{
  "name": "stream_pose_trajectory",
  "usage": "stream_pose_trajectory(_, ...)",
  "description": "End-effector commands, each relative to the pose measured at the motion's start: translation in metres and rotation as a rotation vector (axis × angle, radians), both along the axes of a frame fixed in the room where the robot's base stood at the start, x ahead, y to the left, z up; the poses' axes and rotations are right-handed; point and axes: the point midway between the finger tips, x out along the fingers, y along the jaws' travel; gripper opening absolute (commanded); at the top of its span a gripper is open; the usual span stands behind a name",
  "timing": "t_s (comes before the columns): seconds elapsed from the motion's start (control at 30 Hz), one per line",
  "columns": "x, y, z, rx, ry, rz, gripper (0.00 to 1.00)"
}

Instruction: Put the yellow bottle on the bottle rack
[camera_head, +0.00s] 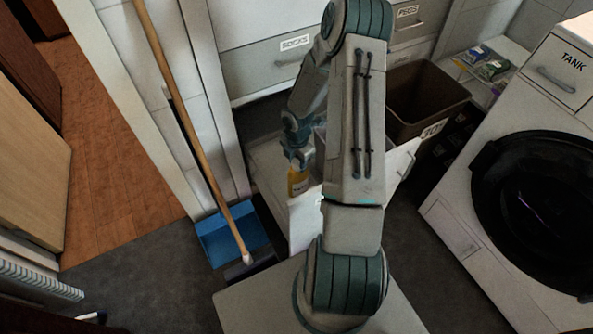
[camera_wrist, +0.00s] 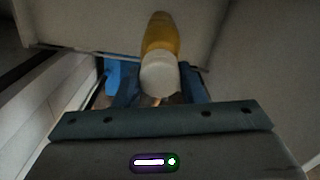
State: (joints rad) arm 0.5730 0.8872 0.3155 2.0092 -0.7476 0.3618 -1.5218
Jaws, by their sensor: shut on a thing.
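The yellow bottle (camera_head: 298,182) hangs below my gripper (camera_head: 299,157) in the head view, beside a white cabinet or drawer unit. In the wrist view the yellow bottle (camera_wrist: 160,42) has a white cap facing the camera, between the two blue-grey fingers of my gripper (camera_wrist: 158,90). The gripper is shut on the bottle near its cap. I cannot make out a bottle rack for certain; my arm hides part of the white unit (camera_head: 303,222).
A blue dustpan (camera_head: 232,236) and a wooden-handled broom (camera_head: 195,130) stand left of the bottle. A brown bin (camera_head: 425,95) stands behind my arm on the right. A washing machine (camera_head: 455,222) fills the right side.

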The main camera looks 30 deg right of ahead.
Motion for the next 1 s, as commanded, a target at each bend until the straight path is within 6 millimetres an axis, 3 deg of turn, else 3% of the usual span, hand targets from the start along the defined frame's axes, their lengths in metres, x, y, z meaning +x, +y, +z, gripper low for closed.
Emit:
stream_pose_trajectory(0.33,0.001,0.000,-0.039,-0.001,-0.001,-0.001,0.00)
stream_pose_trajectory(0.7,0.001,0.000,-0.043,-0.001,-0.001,-0.001,0.00)
stream_pose_trajectory(0.73,0.000,0.000,-0.043,-0.001,-0.001,-0.001,0.39)
stream_pose_trajectory(0.8,0.000,0.000,-0.042,-0.001,-0.001,-0.001,0.58)
stream_pose_trajectory(1.0,0.000,0.000,-0.042,-0.001,0.000,-0.001,0.58)
